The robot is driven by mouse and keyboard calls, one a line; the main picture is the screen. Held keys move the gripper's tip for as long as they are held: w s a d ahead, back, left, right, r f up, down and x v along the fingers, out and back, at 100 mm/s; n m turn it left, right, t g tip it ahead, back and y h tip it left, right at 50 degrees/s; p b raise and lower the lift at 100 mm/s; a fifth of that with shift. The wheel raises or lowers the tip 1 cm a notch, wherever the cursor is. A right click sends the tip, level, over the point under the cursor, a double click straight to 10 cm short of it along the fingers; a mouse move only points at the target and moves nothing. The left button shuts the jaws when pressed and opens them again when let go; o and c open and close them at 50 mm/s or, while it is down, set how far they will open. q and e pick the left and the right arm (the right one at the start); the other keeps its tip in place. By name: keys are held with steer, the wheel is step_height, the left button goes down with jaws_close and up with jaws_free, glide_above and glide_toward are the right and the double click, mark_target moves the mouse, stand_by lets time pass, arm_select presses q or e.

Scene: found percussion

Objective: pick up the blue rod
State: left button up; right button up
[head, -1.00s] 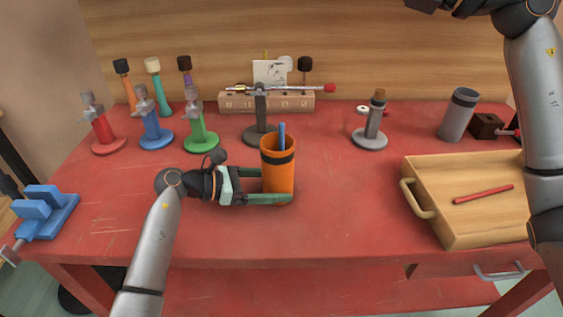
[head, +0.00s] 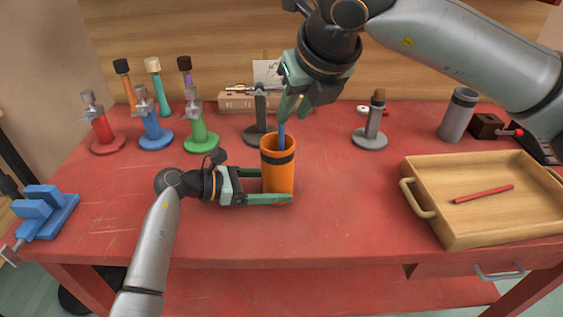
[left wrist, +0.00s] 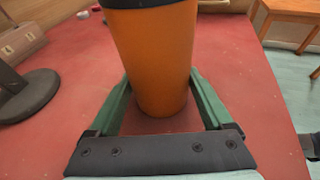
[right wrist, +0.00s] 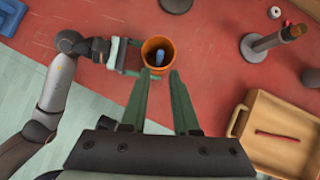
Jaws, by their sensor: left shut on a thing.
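The blue rod (head: 282,134) stands in the orange cup (head: 277,180), its upper end sticking out above the rim. In the right wrist view the rod (right wrist: 160,58) shows inside the cup from above. My left gripper (head: 290,186) is shut on the cup from the left, its green fingers either side of it; the left wrist view shows this too (left wrist: 158,95). My right gripper (head: 284,108) is at the rod's top, pointing down. In the right wrist view its fingers (right wrist: 162,74) are apart with nothing held between them. Contact with the rod cannot be told.
A wooden tray (head: 429,213) with a red stick (head: 483,194) is at the right. A grey stand (head: 260,133) is behind the cup. Coloured stands are at back left, with a blue vise (head: 45,212) at the left edge. The red table is clear between cup and tray.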

mark_target(283, 131)
steer(key=x, duration=0.9)
steer(key=shift+w+a+f, duration=0.1)
steer(key=shift+w+f, duration=0.05)
jaws_close()
stand_by(1.2)
